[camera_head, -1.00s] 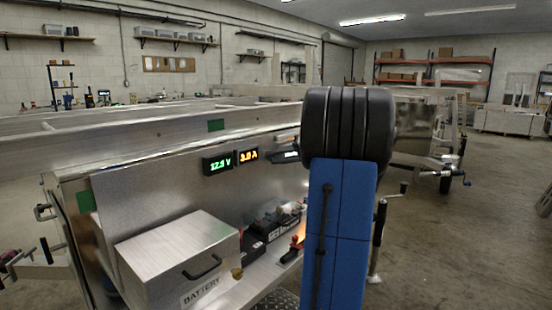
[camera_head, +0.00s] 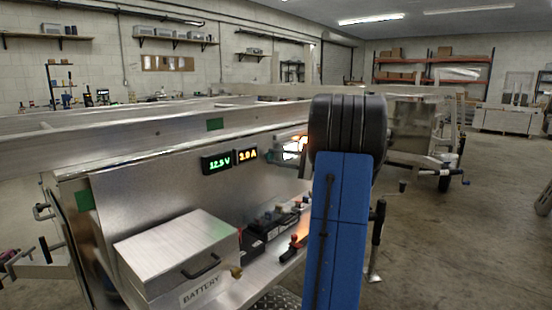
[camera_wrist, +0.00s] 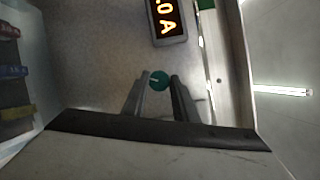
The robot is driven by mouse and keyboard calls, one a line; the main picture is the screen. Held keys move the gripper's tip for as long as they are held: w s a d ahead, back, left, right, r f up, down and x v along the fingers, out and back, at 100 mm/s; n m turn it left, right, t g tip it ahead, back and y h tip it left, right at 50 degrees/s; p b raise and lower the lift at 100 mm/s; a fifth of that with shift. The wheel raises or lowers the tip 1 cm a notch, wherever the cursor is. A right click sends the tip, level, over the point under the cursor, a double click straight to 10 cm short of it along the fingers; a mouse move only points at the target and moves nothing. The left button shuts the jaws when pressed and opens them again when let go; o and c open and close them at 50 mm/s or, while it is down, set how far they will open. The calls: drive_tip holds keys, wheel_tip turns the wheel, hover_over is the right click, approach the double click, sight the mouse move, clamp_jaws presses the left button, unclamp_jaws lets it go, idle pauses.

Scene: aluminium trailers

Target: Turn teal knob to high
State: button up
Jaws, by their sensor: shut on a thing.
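The teal knob (camera_wrist: 159,81) is a small round knob on the metal panel in the wrist view, with a pale pointer line on its face. My gripper (camera_wrist: 160,84) has one finger on each side of it and is shut on it. In the head view the knob is hidden, and my blue and black arm covers the panel's right part. No high or low marking is readable.
An orange-digit ampere display (camera_head: 247,155) sits beside a green-digit volt display (camera_head: 217,162). Below stand a metal battery box (camera_head: 178,252) and dark parts on a ledge. Floor at the right (camera_head: 430,250) is open.

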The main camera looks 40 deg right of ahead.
drive_tip(key=m+t, duration=0.1)
drive_tip(key=m, duration=0.3)
drive_tip(key=m+t, duration=0.1)
drive_tip(key=m, duration=0.2)
drive_tip(key=shift+a+f+t+h, duration=0.1)
drive_tip(key=shift+f+t+h, duration=0.2)
drive_tip(key=shift+f, duration=0.05)
drive_tip(key=o, duration=1)
drive_tip(key=shift+s, duration=0.15)
drive_tip(key=shift+s+d, duration=0.2)
drive_tip(key=shift+s, duration=0.05)
drive_tip(key=v, duration=1.6)
drive_tip(key=shift+s+f, duration=0.25)
